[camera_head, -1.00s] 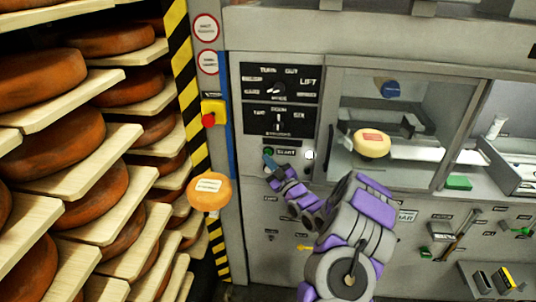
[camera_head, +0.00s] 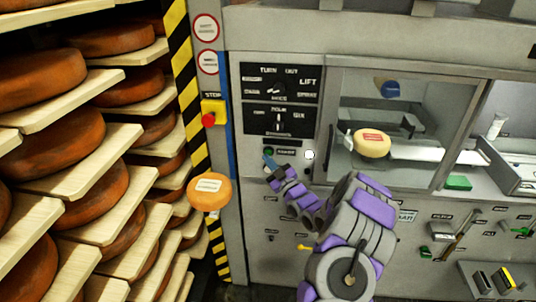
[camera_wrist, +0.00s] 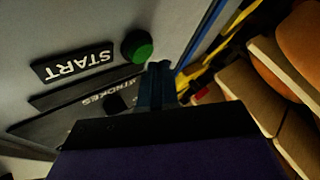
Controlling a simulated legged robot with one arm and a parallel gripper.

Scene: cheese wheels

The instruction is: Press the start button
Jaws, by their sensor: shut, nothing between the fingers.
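The start button is a round green button (camera_wrist: 137,46) on the grey machine panel, beside the black START label (camera_wrist: 72,62) in the wrist view. In the head view the green button (camera_head: 268,152) shows just above my gripper's tip. My gripper (camera_head: 268,162) is shut and empty, its blue-grey fingers close to the panel just below the button. In the wrist view the gripper tips (camera_wrist: 160,68) are just right of and below the button. I cannot tell whether they touch the panel; they appear apart from the button.
A red stop button (camera_head: 208,120) on a yellow box is left of the panel, with a cheese wheel (camera_head: 209,191) below it. Shelves of cheese wheels (camera_head: 50,140) fill the left side. A white light (camera_head: 309,155) is right of the label. A glass-fronted chamber (camera_head: 400,120) is further right.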

